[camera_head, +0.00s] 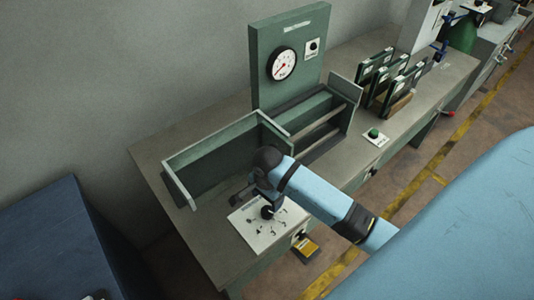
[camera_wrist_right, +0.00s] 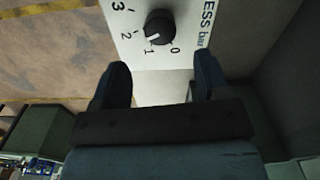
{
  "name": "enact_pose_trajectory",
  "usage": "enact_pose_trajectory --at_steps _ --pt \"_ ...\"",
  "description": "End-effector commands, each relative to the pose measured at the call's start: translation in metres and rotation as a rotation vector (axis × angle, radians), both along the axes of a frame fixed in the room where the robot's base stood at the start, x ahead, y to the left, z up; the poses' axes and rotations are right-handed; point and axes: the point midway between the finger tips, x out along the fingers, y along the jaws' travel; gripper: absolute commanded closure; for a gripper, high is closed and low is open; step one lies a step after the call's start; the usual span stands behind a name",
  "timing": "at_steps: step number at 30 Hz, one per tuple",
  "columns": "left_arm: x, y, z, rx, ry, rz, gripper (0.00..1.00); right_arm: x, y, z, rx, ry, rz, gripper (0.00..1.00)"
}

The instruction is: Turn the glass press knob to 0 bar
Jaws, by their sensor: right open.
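The glass press knob (camera_wrist_right: 160,27) is black and round on a white panel (camera_wrist_right: 185,58) printed with numbers and "bar". Its white pointer mark is towards the 1, and the 0 lies to the right of the 1. In the head view the knob (camera_head: 267,212) stands on the white panel at the bench's front left. My right gripper (camera_wrist_right: 160,78) is open and empty. Its fingers are apart, and the knob shows beyond the fingertips, roughly between them. In the head view this gripper (camera_head: 246,193) is close by the knob, partly hidden by my wrist. My left gripper is not seen.
A green frame press (camera_head: 232,138) stands behind the panel, with a round gauge (camera_head: 282,64) on its upright board. A green button (camera_head: 374,133) and a rack of frames (camera_head: 388,80) are to the right. A yellow pedal (camera_head: 305,248) is below the bench.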

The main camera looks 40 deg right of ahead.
Motion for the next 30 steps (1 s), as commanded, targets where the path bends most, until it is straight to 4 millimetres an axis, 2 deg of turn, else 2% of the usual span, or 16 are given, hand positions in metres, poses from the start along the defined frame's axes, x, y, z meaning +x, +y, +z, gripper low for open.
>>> enact_pose_trajectory --at_steps 6,12,16,24,30 --pt "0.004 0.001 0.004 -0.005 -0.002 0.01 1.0 -0.001 -0.001 -0.044 -0.002 0.003 0.0 0.31" --pt "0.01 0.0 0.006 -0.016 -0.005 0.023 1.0 0.0 0.0 -0.068 0.0 0.001 0.001 0.31" --pt "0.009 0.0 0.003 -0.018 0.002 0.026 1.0 0.0 -0.001 -0.075 0.0 0.0 0.0 0.31" --pt "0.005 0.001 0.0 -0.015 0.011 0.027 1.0 0.0 0.0 -0.076 0.0 -0.001 0.0 0.31" --pt "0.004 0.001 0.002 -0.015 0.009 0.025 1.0 0.0 0.0 -0.075 0.0 -0.001 0.0 0.77"
